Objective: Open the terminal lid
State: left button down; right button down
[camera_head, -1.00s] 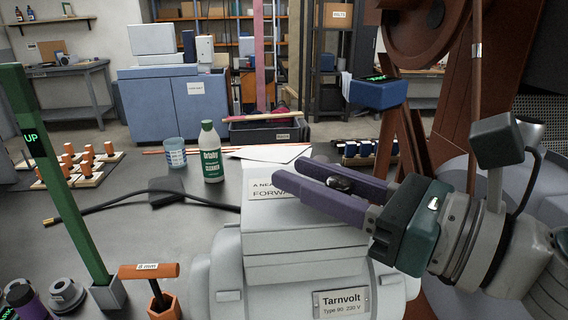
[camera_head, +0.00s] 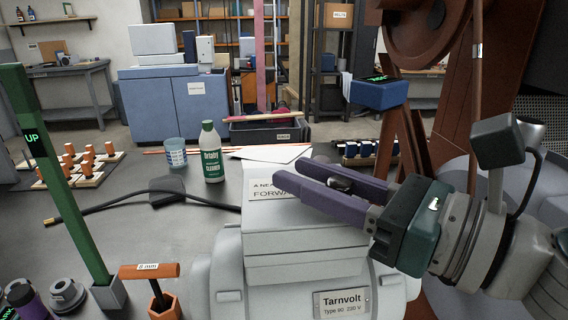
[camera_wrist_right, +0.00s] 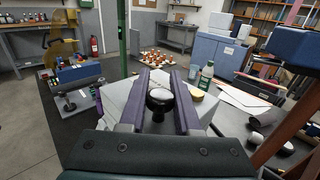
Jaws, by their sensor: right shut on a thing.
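The motor (camera_head: 240,298) is a pale grey casing with a Tarnvolt nameplate (camera_head: 342,303), low in the middle of the head view. A blocky grey terminal box with its lid (camera_head: 290,219) sits on top of it. My right gripper (camera_head: 297,171) reaches over the lid from the right, its two purple fingers lying along the top. The fingers are shut on a dark round knob (camera_head: 341,183), which also shows between them in the right wrist view (camera_wrist_right: 159,99). The fingers hide part of the lid and of a white label reading FORWARD. I cannot see any gap under the lid. My left gripper is not in view.
A green post (camera_head: 60,180) and an orange T-handled tool (camera_head: 150,272) stand left of the motor. A green-labelled cleaner bottle (camera_head: 211,155) and a cup (camera_head: 175,153) stand behind it. A black cable (camera_head: 120,201) crosses the bench. A reddish-brown machine frame rises at right.

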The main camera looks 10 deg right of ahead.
jog(key=shift+w+r+m+g+h+p, duration=1.1)
jog(key=shift+w+r+m+g+p, duration=0.4)
jog(key=shift+p, duration=4.65)
jog(key=shift+w+g+p, duration=0.25)
jog(key=shift+g+p, duration=0.05)
jog(key=shift+p, duration=0.05)
jog(key=shift+w+m, duration=0.15)
jog(key=shift+m, duration=0.15)
jog(key=shift+w+d, duration=0.1)
jog(key=shift+w, duration=0.15)
jog(key=shift+f, duration=0.1)
jog(key=c, duration=0.8)
grip_release()
jog(key=shift+c, duration=0.2)
jog(key=shift+o, duration=1.2)
jog(key=shift+s, duration=0.1)
